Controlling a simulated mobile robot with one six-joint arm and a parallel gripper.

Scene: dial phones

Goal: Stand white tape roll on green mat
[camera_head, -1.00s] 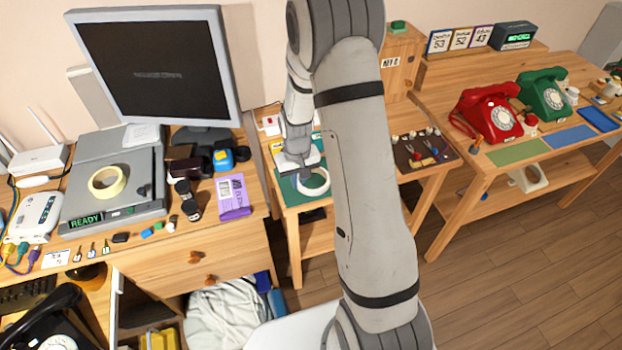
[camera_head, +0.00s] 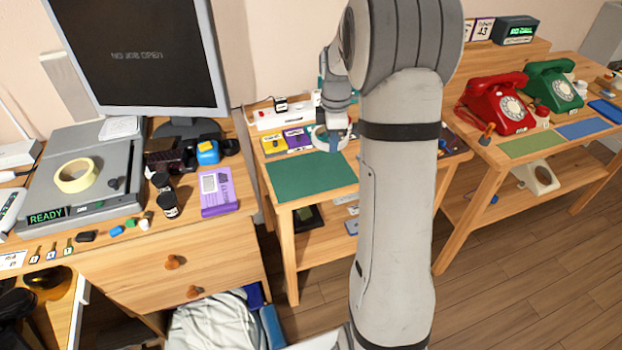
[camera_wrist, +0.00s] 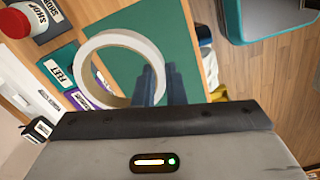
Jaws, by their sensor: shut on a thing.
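The white tape roll (camera_wrist: 120,38) is a wide ring with a brown inner core. My gripper (camera_wrist: 160,86) is shut on its rim, with both dark blue fingers at the near right side of the ring. In the head view the roll (camera_head: 316,138) shows beside my gripper (camera_head: 335,134), over the back edge of the green mat (camera_head: 312,178). In the wrist view the mat (camera_wrist: 186,45) appears behind and to the right of the roll. The mat is bare. The gap between roll and mat is hard to tell.
Yellow and purple labelled boxes (camera_head: 296,139) stand close behind the mat, near the roll. A cream tape roll (camera_head: 76,175) lies on the grey machine at left. My arm hides the small table's right side. Red (camera_head: 495,103) and green phones stand on the right table.

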